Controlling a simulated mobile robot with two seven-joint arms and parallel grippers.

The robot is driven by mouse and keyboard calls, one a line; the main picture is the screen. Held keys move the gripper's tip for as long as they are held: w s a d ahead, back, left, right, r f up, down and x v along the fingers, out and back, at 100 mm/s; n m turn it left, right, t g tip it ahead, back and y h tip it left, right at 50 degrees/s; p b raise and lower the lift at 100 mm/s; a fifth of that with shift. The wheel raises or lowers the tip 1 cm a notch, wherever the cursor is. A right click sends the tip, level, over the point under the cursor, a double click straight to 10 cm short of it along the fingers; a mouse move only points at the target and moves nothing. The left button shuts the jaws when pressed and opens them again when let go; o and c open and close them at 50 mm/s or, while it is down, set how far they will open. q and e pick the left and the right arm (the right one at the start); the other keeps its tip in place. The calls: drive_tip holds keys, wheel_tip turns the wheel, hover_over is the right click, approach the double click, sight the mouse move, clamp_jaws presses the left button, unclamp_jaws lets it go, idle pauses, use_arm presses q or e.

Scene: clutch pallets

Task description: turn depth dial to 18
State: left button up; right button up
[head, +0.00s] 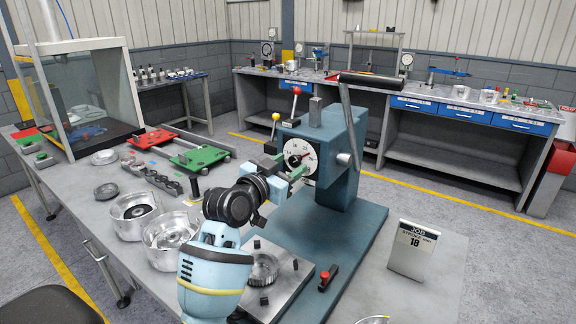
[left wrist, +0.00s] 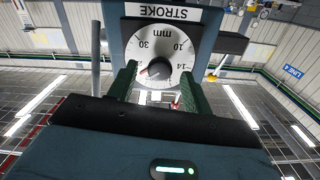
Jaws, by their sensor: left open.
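The depth dial (head: 300,154) is a round white face on the front of the blue-grey press (head: 335,150). In the left wrist view the dial (left wrist: 160,42) shows 30, 10 and 14 under a STROKE mm label (left wrist: 168,13); a dark knob with a red pointer (left wrist: 155,70) sits low on it. I cannot read the exact setting. My left gripper (head: 289,172) is at the dial. In the left wrist view its green fingers (left wrist: 158,82) are apart, one on each side of the knob; contact cannot be told. My right gripper is not in view.
A job card (head: 412,250) reading 18 stands on the bench right of the press. A red-knobbed lever (head: 296,102), a yellow-knobbed lever (head: 275,127) and a long handle (head: 349,125) stick out of the press. Metal housings (head: 168,240) and a metal plate (head: 285,285) crowd the bench.

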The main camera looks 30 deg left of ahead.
use_arm(q)
drive_tip(key=shift+w, duration=0.35)
drive_tip(key=shift+c, duration=0.3)
drive_tip(key=c, duration=0.9)
